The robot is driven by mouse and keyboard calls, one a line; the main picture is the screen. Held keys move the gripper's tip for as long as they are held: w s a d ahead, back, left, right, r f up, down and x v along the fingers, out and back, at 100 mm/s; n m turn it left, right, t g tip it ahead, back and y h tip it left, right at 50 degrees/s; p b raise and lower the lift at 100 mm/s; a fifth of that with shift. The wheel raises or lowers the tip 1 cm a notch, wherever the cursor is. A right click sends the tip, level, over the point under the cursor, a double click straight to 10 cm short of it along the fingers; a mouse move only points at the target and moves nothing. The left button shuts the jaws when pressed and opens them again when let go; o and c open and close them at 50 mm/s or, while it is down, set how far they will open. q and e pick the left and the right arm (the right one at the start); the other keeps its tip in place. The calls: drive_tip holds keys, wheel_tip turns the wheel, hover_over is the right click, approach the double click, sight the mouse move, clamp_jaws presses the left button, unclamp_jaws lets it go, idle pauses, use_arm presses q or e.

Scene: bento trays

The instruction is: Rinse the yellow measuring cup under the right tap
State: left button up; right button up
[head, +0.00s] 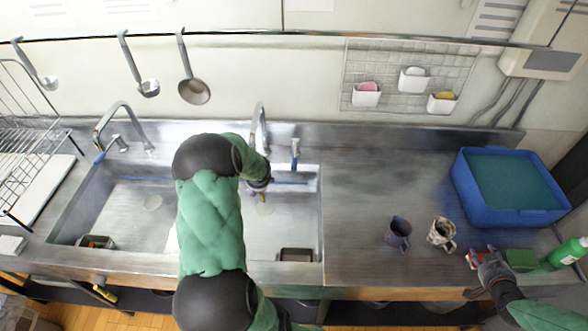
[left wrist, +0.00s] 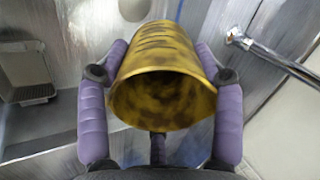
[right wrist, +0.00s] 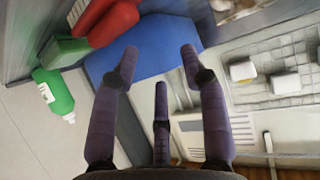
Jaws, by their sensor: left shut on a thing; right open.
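My left gripper (head: 261,188) reaches over the right basin and is shut on the yellow measuring cup (left wrist: 165,75). In the left wrist view the cup lies tilted between the purple fingers, its mouth towards the camera, with dark smudges inside and out. In the head view only a sliver of it (head: 262,197) shows below the gripper. The right tap (head: 258,118) stands behind the basin, partly hidden by my left arm. A metal spout (left wrist: 265,52) shows right of the cup in the left wrist view, apart from it. My right gripper (right wrist: 155,65) is open and empty at the counter's right front.
A dark mug (head: 398,233) and a patterned mug (head: 441,233) stand right of the sink. A blue tub (head: 514,215), green sponge (head: 520,260), green bottle (head: 568,252) and red item (right wrist: 105,20) are near my right gripper. The counter behind the mugs is clear.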

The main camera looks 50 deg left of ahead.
drive_tip(key=w+a+r+n+t+y, duration=0.1)
drive_tip(key=w+a+r+n+y, duration=0.15)
drive_tip(key=a+r, duration=0.5)
drive_tip(key=w+a+r+n+t+y, duration=0.1)
drive_tip(key=w+a+r, duration=0.3)
drive_tip(key=a, duration=0.7)
drive_tip(key=s+a+y, duration=0.2)
drive_tip(key=s+a, duration=0.3)
drive_tip(key=a, duration=0.6)
drive_tip(key=m+y, duration=0.2)
drive_tip(key=m, duration=0.2)
approach(294, 172)
drive_tip(key=shift+x, duration=5.95)
drive_tip(key=shift+f, duration=0.1)
drive_tip(key=shift+n, duration=0.25)
clamp_jaws()
